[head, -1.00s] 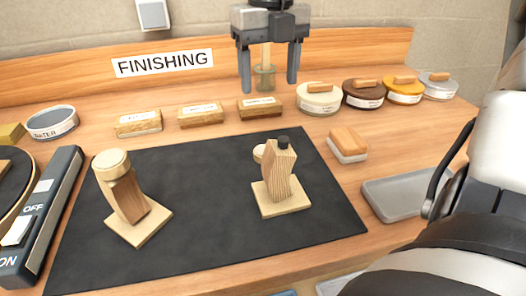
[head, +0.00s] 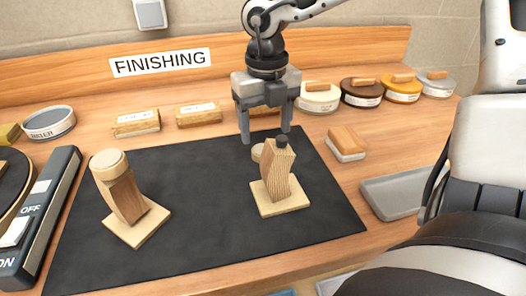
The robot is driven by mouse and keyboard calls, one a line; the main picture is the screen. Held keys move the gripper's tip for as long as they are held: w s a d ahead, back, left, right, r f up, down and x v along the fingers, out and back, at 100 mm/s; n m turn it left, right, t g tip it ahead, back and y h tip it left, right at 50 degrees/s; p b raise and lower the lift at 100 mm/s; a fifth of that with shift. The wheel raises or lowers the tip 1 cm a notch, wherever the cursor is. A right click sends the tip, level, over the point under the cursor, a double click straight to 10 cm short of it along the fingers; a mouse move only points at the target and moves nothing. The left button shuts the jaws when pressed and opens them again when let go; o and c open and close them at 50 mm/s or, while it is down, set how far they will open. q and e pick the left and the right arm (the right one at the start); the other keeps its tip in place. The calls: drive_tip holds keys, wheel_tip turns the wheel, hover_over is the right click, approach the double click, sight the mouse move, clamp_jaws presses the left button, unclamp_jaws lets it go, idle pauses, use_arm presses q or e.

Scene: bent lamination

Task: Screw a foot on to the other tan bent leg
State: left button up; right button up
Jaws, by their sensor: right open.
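One tan bent leg (head: 127,196) stands on a square base at the left of the black mat, with a round pale foot (head: 108,161) on its top. The other tan bent leg (head: 277,177) stands on its own square base at the right of the mat, with a dark stud (head: 282,141) on top. A loose round foot (head: 257,152) shows just behind and left of it, partly hidden by the leg. My right gripper (head: 266,137) is open and empty, fingers pointing down, near the loose foot and the leg's top. My left gripper is not in view.
Sanding blocks (head: 136,122) and several round tins (head: 361,93) line the back of the wooden bench. A wood-topped block (head: 346,142) and a grey tray (head: 402,192) lie right of the black mat (head: 190,230). A switch box (head: 38,215) is at the left.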

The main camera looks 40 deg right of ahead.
sight(256, 150)
drive_tip(key=f, duration=0.4)
drive_tip(key=shift+a+f, duration=0.25)
drive_tip(key=shift+f, duration=0.1)
drive_tip(key=c, duration=1.1)
